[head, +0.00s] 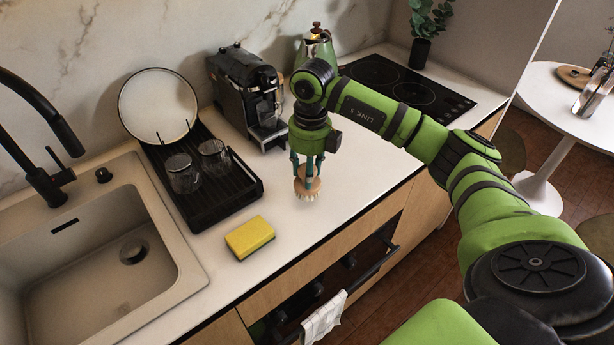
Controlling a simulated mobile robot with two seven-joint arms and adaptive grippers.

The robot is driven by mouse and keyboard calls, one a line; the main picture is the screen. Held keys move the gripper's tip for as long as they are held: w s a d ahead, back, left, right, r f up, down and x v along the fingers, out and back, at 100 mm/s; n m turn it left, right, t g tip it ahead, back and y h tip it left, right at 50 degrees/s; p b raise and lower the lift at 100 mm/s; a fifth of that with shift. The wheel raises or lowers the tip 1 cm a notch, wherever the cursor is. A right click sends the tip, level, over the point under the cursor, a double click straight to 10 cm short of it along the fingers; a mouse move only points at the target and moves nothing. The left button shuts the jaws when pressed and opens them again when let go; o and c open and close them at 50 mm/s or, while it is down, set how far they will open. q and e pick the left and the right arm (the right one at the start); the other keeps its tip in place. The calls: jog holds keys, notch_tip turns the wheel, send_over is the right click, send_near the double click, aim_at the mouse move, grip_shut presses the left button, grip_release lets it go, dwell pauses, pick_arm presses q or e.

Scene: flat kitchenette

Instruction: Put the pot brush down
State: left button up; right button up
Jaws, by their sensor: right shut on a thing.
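The pot brush (308,188) has a round wooden head with pale bristles pointing down. My right gripper (306,172) is shut on it from above, with its fingers around the upper part of the brush. The brush is over the white counter (338,184), near its front edge. I cannot tell whether the bristles touch the counter. My left gripper is not in view.
A yellow sponge (250,237) lies to the left of the brush. A black drying rack (225,207) with glasses and a plate stands by the sink (184,290). A coffee machine (240,97) and kettle (313,46) stand behind. Counter right of the brush is clear.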

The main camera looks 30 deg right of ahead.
notch_tip(320, 180, down, 3)
jog(key=shift+p, duration=0.9)
jog(key=shift+f, duration=0.55)
jog(key=shift+f, duration=0.1)
jog(key=o, duration=1.1)
